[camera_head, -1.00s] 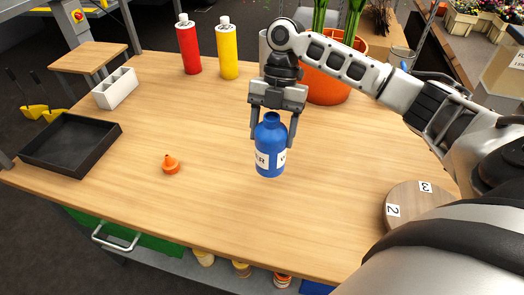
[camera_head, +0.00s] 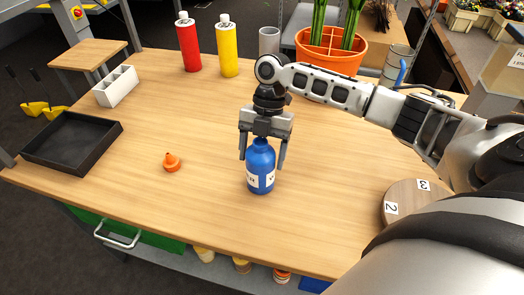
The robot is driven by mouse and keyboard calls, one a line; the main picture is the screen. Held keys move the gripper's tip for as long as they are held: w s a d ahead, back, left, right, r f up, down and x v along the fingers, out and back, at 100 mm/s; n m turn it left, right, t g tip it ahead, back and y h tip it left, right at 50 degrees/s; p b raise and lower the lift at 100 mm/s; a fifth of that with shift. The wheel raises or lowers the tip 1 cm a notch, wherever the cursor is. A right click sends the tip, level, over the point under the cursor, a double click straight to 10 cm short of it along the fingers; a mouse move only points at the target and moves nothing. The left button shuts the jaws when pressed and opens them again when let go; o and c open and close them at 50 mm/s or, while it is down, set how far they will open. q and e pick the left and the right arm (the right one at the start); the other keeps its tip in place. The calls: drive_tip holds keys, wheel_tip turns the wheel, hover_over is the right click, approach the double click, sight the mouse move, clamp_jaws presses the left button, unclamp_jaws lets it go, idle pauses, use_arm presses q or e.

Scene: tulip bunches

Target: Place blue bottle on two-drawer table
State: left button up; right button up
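The blue bottle (camera_head: 260,168), with a white label, is upright above or on the two-drawer table (camera_head: 200,215), near the middle of its wooden top. I cannot tell whether its base touches the wood. My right gripper (camera_head: 262,160) points down from above, one finger on each side of the bottle's upper body, and appears shut on it. The gripper body partly hides the bottle's top. A green drawer front (camera_head: 125,232) with a pale handle shows under the table's front edge. My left gripper is out of view.
An orange cone-shaped item (camera_head: 172,161) and a black tray (camera_head: 72,143) are to the left. Red (camera_head: 188,45) and yellow (camera_head: 228,48) bottles, a grey cup (camera_head: 268,40) and an orange planter (camera_head: 330,55) stand behind. A numbered round wooden board (camera_head: 408,203) is at right. Wood around the bottle is clear.

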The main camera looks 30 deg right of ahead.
drive_tip(key=shift+o, duration=0.5)
drive_tip(key=shift+r, duration=0.1)
drive_tip(key=b+v, duration=0.1)
drive_tip(key=v, duration=1.1)
